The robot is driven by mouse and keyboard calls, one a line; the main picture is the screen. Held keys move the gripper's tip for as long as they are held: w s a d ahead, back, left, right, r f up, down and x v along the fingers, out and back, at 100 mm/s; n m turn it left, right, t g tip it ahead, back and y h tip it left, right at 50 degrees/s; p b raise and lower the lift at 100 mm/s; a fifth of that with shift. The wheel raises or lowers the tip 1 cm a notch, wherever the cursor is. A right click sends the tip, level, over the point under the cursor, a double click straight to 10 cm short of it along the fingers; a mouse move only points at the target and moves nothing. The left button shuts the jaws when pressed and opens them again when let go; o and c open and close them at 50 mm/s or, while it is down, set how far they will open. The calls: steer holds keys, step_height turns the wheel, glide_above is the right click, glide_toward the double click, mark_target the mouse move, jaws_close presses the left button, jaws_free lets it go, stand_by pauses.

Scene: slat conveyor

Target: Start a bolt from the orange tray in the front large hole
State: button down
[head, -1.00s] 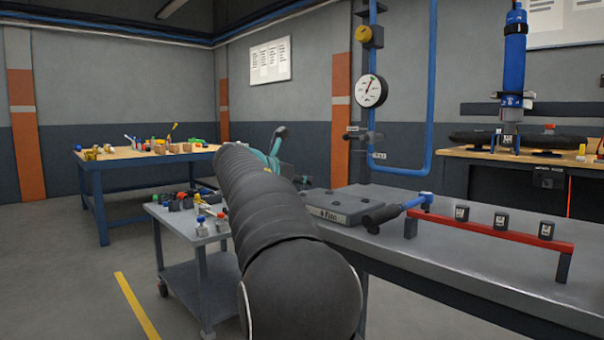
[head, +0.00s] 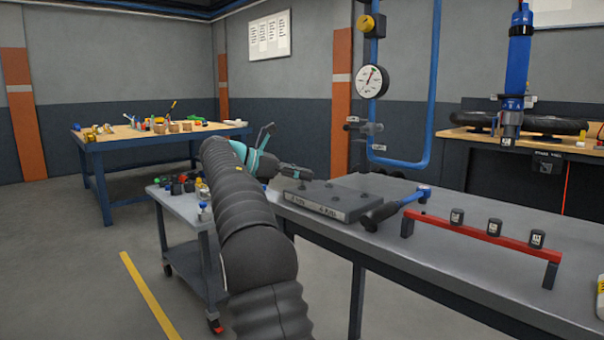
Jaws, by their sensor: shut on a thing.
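A grey block (head: 330,203) with labels on its front side lies at the left end of the long grey bench. Dark round spots show on its top; I cannot tell the front large hole among them. My gripper (head: 297,171) is small and dark at the end of my teal wrist, at the block's far left edge. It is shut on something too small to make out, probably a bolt. I cannot tell whether it touches the block. The orange tray cannot be made out.
A blue-and-black tool (head: 396,208) lies right of the block. A red rail (head: 480,238) with black sockets stands on the bench (head: 455,268). A grey cart (head: 188,204) with small coloured parts stands left. A blue tool (head: 516,75) hangs at right.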

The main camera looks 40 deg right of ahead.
steer(key=shift+d+m+g+y, duration=0.1)
steer(key=shift+m+g+y, duration=0.3)
steer(key=shift+m+g, duration=0.4)
steer(key=shift+w, duration=0.1)
steer(key=shift+f+m+g+y, duration=0.1)
steer(key=shift+m+g+y, duration=0.3)
steer(key=shift+g, duration=0.1)
steer(key=n+t+b, duration=0.1)
steer(key=b, duration=0.2)
steer(key=shift+h, duration=0.4)
